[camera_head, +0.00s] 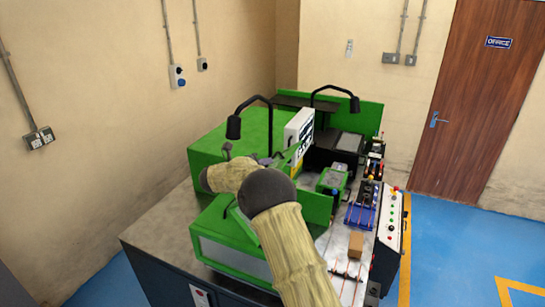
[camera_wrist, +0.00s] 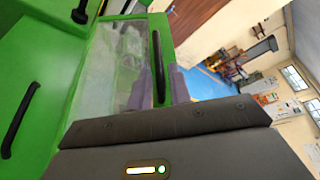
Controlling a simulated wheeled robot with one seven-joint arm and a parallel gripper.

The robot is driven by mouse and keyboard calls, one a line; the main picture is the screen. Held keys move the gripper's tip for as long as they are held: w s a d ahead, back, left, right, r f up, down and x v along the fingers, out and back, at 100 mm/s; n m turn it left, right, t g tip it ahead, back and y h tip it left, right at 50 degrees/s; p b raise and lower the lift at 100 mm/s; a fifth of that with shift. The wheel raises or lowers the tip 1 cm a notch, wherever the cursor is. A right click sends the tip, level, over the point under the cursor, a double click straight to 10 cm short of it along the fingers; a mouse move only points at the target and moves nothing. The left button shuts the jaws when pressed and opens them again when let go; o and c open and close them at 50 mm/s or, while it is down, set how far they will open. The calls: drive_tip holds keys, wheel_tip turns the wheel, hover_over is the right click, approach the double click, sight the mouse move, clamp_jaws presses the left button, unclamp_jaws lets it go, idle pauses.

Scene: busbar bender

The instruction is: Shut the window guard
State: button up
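The window guard (camera_wrist: 108,62) is a clear panel in a green frame, filling the upper left middle of the wrist view. A black bar handle (camera_wrist: 157,60) stands on its green edge strip. My gripper (camera_wrist: 160,87) shows as two grey-purple fingers spread apart, one on each side of the handle's lower end. I cannot tell whether they touch it. How far open the guard stands is unclear.
Another black handle (camera_wrist: 20,118) is on a green panel at left. Two black lamps (camera_head: 233,127) (camera_head: 354,104) rise from the machine. A brown block (camera_head: 355,244) lies on the bench beside a control panel (camera_head: 391,222). The blue floor at right is clear.

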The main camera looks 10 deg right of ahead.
drive_tip(key=p+x, duration=0.2)
drive_tip(key=x, duration=0.3)
drive_tip(key=shift+c, duration=0.4)
drive_tip(key=shift+a, duration=0.1)
clamp_jaws()
drive_tip(key=shift+s+b, duration=0.1)
drive_tip(key=shift+b, duration=0.35)
